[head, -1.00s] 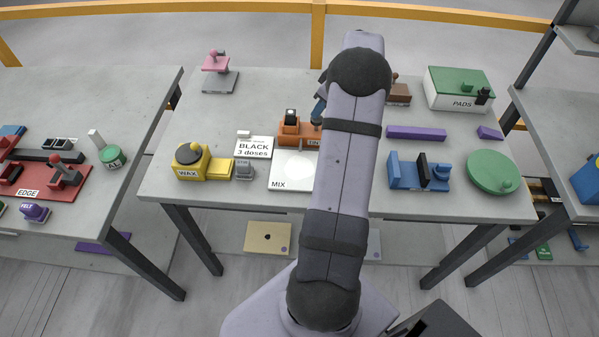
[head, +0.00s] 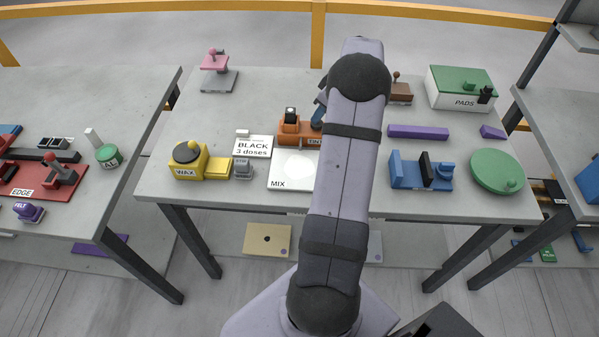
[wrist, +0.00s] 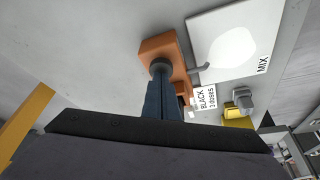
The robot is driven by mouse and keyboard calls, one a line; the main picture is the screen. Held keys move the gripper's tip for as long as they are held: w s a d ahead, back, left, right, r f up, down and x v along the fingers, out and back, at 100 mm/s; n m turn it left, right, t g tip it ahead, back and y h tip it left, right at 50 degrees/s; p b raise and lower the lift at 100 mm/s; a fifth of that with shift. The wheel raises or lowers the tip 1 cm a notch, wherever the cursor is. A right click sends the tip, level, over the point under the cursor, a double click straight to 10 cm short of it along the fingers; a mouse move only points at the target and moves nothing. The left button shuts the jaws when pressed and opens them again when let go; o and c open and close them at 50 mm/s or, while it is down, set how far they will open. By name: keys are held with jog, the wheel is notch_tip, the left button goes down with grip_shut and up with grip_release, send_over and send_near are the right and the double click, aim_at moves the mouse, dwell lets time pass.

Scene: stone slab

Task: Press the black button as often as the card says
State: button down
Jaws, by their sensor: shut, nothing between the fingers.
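The orange dispenser (head: 290,137), with a label partly hidden behind my arm, stands at the middle of the slab. It also shows in the wrist view (wrist: 152,48). A block with a dark face (head: 291,114) stands up at its left end. The card (head: 252,147) reads "BLACK 3 doses". My gripper (wrist: 161,72) is shut and empty, with its fingertips at a dark round cap (wrist: 160,64) on the dispenser. I cannot tell whether they touch it or how far it is pushed in. A white MIX plate (head: 289,182) with a pale round patch lies in front.
A yellow WAX unit (head: 187,164) and a small grey piece (head: 243,168) stand left of the plate. To the right are a blue fixture (head: 405,171), a green disc (head: 496,171), a purple bar (head: 418,132) and the PADS box (head: 455,91). My arm hides part of the slab.

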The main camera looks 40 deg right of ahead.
jog(key=shift+r+p, duration=0.8)
jog(key=shift+r, duration=0.85)
jog(key=shift+f, duration=0.25)
jog(key=shift+f+b, duration=1.45)
jog(key=shift+f, duration=0.05)
jog(key=shift+r, duration=0.1)
jog(key=shift+r+p, duration=0.95)
jog(key=shift+r, duration=0.85)
